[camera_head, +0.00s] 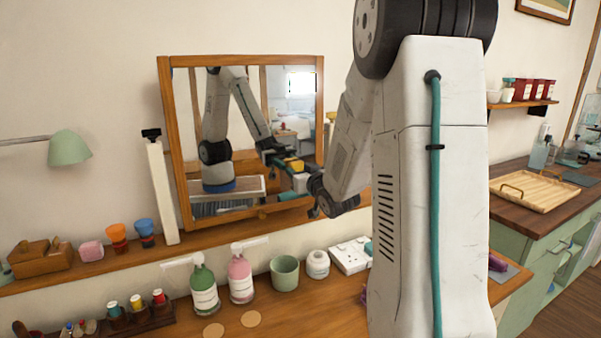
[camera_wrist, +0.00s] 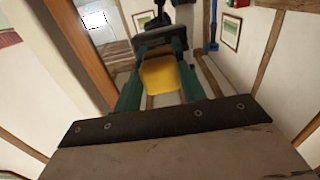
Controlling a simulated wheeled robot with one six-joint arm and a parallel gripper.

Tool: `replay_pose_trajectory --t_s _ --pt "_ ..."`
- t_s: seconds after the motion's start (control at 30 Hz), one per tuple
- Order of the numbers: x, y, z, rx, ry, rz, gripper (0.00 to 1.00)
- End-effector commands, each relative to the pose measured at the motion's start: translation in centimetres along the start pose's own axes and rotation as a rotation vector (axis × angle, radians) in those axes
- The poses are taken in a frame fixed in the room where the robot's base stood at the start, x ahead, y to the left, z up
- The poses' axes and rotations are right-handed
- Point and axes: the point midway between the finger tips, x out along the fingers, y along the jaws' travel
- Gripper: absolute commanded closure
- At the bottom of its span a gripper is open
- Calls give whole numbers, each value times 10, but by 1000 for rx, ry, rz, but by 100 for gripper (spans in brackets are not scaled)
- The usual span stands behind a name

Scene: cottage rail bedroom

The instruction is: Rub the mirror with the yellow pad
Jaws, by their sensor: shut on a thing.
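The mirror (camera_head: 240,110) has a wooden frame and stands tilted on the shelf against the wall. Its glass reflects my arm, a window and part of the room. My gripper (camera_wrist: 160,65) is shut on the yellow pad (camera_wrist: 161,78), which sits between its green fingers in the wrist view. In the head view the gripper is at the mirror's lower right, partly hidden by my arm. A yellow patch shows there, and I cannot tell pad from reflection. Whether the pad touches the glass is unclear.
A white upright bar (camera_head: 162,190) stands left of the mirror. Below it, a green bottle (camera_head: 204,290), a pink bottle (camera_head: 240,280), a green cup (camera_head: 285,272) and a white jar (camera_head: 318,264) stand on the desk. Small cups (camera_head: 117,238) line the shelf. A tray (camera_head: 540,190) lies at right.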

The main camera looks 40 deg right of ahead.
Motion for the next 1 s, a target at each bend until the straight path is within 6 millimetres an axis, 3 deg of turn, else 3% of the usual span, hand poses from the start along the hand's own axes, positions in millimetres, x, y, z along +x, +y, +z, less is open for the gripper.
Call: replay_pose_trajectory --t_s 0.23,1.0 --pt "2 -24 -1 0 0 -3 78" --pt "0 -69 -2 0 0 -2 78"
